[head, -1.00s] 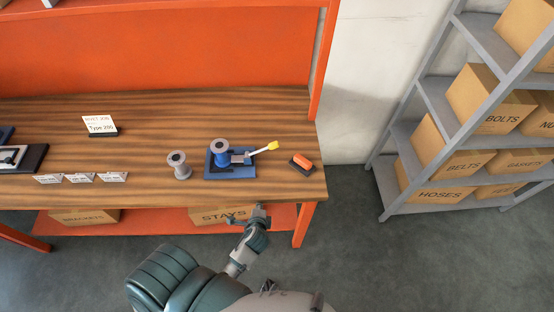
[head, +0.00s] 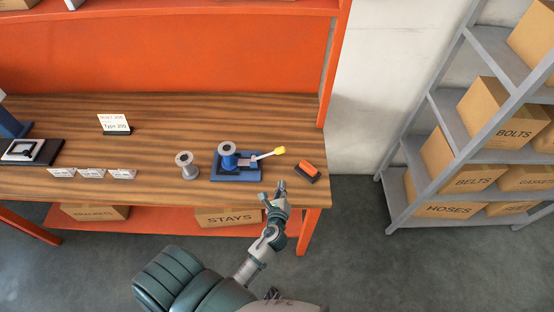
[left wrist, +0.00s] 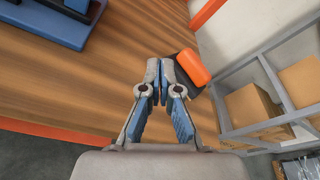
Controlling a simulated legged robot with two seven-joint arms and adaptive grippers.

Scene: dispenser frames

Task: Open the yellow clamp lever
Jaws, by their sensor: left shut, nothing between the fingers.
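The yellow clamp lever (head: 278,151) sticks out to the right and slightly up from a blue clamp fixture (head: 237,175) on the wooden bench. A blue spool-like part (head: 227,150) stands on the fixture's left part. My left gripper (head: 274,190) is at the bench's front edge, below and apart from the lever. In the left wrist view its fingertips (left wrist: 160,72) are together with nothing between them. The blue fixture's corner (left wrist: 68,30) shows there at the upper left; the yellow lever does not show in that view. My right gripper is not in view.
An orange block on a black base (head: 306,169) lies right of the fixture, close to my left gripper; it also shows in the left wrist view (left wrist: 192,67). A grey spool (head: 186,166) stands left of the fixture. A shelf with boxes (head: 440,160) stands at right.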

